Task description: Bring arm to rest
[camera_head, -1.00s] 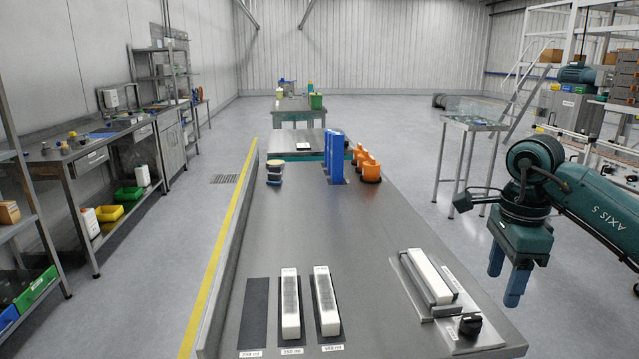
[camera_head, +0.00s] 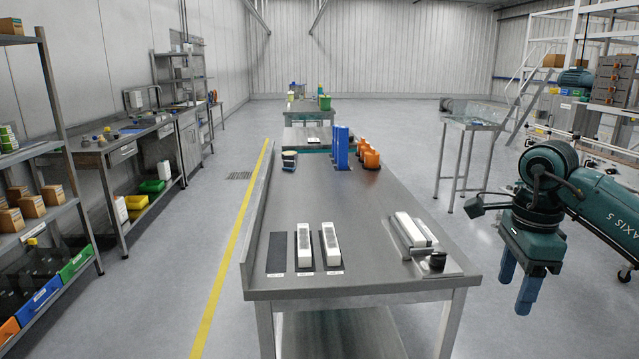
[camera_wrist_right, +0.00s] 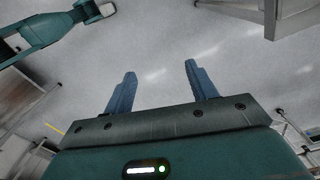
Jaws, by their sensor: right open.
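My right gripper (camera_head: 522,290) hangs at the right in the head view, over the floor beside the steel table (camera_head: 320,195). Its blue fingers point down, and it is apart from the table. In the right wrist view its two fingers (camera_wrist_right: 157,85) stand apart with only grey floor between them, so it is open and empty. My left gripper does not show in the head view.
On the table, white blocks (camera_head: 304,245) lie on dark mats at the front, and another block sits in a fixture (camera_head: 412,238) with a black knob. Blue uprights (camera_head: 341,148) and orange parts (camera_head: 370,157) stand farther back. Shelves (camera_head: 45,170) line the left. Floor is open between.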

